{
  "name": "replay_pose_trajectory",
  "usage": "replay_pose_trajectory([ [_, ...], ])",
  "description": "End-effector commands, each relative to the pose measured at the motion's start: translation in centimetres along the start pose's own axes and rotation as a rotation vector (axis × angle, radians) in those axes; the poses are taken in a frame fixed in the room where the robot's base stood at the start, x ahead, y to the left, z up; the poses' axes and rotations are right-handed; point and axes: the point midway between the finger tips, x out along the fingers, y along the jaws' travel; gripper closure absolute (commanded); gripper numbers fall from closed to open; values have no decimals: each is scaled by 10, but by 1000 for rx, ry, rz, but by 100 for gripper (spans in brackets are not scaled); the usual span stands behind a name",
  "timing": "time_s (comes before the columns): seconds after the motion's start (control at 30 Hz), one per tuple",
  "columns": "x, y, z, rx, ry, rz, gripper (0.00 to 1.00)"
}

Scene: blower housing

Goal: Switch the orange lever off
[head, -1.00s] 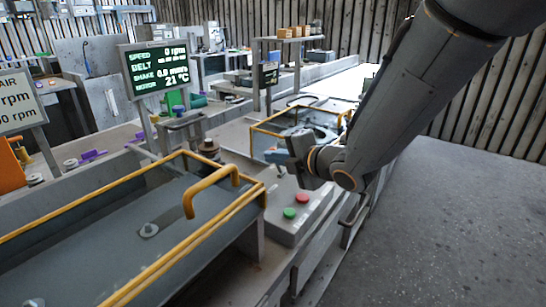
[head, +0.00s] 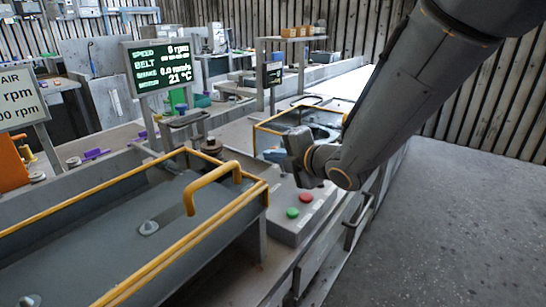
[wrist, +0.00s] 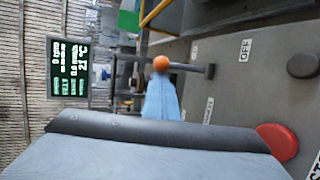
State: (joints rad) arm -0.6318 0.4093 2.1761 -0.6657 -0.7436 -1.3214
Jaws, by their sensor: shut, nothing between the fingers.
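An orange ball-shaped knob (wrist: 161,63) shows in the wrist view, just beyond the pale blue fingertips of my gripper (wrist: 162,98). I take it for the lever's end; a dark grey bar (wrist: 190,68) runs behind it towards the right. An OFF label (wrist: 245,48) is on the grey panel to the right of the bar. In the head view, my gripper (head: 275,155) is shut and empty above the machine's bench, and the lever cannot be made out there. Whether the fingertips touch the knob is not clear.
A control box (head: 288,229) with a green button (head: 292,212) and a red button (head: 306,197) stands near my gripper. Yellow-railed housing (head: 199,235) fills the left front. A display (head: 157,66) stands behind. Open floor (head: 440,230) lies at right.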

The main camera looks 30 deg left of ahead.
Motion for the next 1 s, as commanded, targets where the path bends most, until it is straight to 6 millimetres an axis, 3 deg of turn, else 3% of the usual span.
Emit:
replay_pose_trajectory([
  [0.27,14,-13,-21,3,-9,-1,100],
  [0.7,-58,16,-24,0,-6,0,100],
  [1.0,-82,23,-24,0,-7,-2,100],
])
